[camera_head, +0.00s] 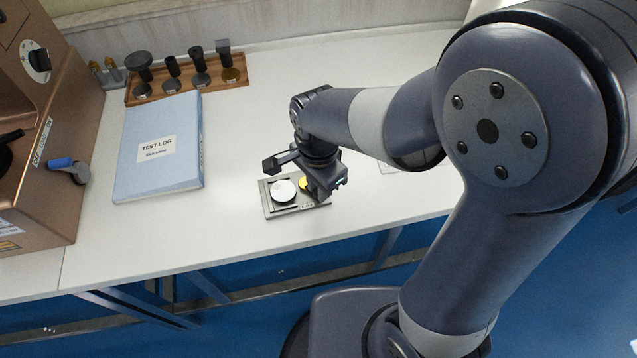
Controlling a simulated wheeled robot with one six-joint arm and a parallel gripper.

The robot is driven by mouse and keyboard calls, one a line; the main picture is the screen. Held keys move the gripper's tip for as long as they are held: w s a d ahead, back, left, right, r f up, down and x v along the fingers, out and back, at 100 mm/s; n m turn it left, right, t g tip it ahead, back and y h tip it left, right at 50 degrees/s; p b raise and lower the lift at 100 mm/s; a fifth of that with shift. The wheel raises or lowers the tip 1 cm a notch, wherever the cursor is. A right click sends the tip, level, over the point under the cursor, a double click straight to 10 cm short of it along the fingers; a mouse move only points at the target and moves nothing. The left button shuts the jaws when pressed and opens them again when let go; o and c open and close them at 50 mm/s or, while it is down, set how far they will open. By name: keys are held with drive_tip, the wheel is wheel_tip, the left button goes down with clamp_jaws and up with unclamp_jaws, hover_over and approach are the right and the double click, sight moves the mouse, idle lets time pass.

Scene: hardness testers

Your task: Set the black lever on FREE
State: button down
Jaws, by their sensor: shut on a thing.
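A black lever (11,136) sits on the copper-coloured tester (48,205) at the far left, partly cut off by the picture edge. A small label (42,142) is on the tester beside it; its words are too small to read surely. My gripper (316,192) is far to the right of the lever, low over a small dark tray (275,210). It is shut on a gold disc (304,184), mostly hidden under the gripper. A silver disc (283,190) lies in the tray just left of it.
A blue-handled lever (66,164) juts from the tester's right side. A blue test log (158,150) lies between tester and tray. A wooden rack (205,84) with dark parts stands behind.

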drive_tip(key=c, duration=1.3)
unclamp_jaws()
drive_tip(key=shift+r, duration=0.1)
wheel_tip(320, 180, up, 11)
drive_tip(key=p, duration=0.1)
drive_tip(key=shift+f, duration=0.2)
wheel_tip(320, 180, down, 11)
drive_tip(key=shift+r+b, duration=0.1)
drive_tip(key=shift+b, duration=0.45)
drive_tip(key=shift+n, duration=0.3)
